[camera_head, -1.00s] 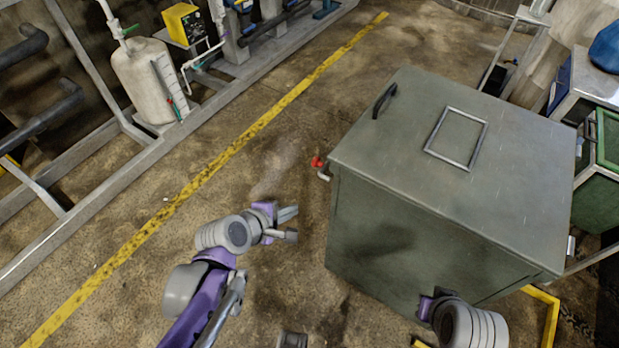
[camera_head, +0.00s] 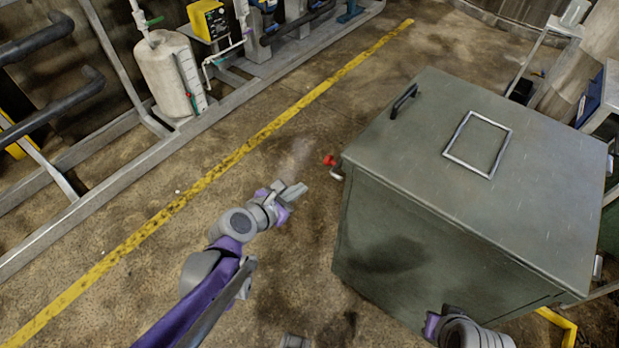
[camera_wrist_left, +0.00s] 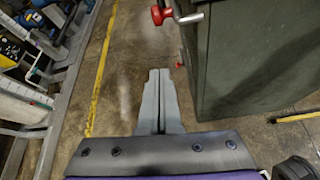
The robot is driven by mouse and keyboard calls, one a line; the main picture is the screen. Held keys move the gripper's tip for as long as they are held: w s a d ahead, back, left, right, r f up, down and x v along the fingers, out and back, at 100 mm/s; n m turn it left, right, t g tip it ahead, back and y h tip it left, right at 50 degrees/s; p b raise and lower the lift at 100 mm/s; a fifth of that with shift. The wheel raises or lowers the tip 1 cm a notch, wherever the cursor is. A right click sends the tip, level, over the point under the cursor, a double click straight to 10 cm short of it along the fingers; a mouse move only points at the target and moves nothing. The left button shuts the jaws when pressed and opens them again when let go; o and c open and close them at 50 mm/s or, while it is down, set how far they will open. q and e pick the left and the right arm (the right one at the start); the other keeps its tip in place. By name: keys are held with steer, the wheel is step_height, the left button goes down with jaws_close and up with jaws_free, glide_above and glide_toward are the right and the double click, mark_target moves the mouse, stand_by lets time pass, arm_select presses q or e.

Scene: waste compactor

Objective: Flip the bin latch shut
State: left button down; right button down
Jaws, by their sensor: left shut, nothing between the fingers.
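The bin (camera_head: 460,170) is a large grey-green metal box with a flat lid, standing on the floor at the right. The latch, with a red knob (camera_head: 329,160) on a metal lever (camera_head: 337,174), sticks out from the bin's left side. In the left wrist view the red knob (camera_wrist_left: 160,14) shows near the top, beyond my fingertips. My left gripper (camera_head: 294,191) is shut and empty, a short way left of and below the latch, apart from it. In the left wrist view its two fingers (camera_wrist_left: 159,77) lie together. My right arm shows at the bottom; its fingers are hidden.
A black handle (camera_head: 404,100) and a rectangular frame (camera_head: 478,143) sit on the bin lid. A yellow floor line (camera_head: 245,150) runs diagonally at the left. Pipework and a pale tank (camera_head: 172,75) stand beyond it. The floor between line and bin is clear.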

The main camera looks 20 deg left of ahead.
mark_target(341, 163)
arm_select(q)
steer(key=b+x, duration=0.2)
steer(key=x, duration=0.7)
steer(key=r, duration=0.2)
steer(key=d+r+p, duration=0.1)
steer(key=shift+w+r, duration=0.25)
steer(key=shift+r, duration=0.1)
steer(key=shift+a, duration=0.1)
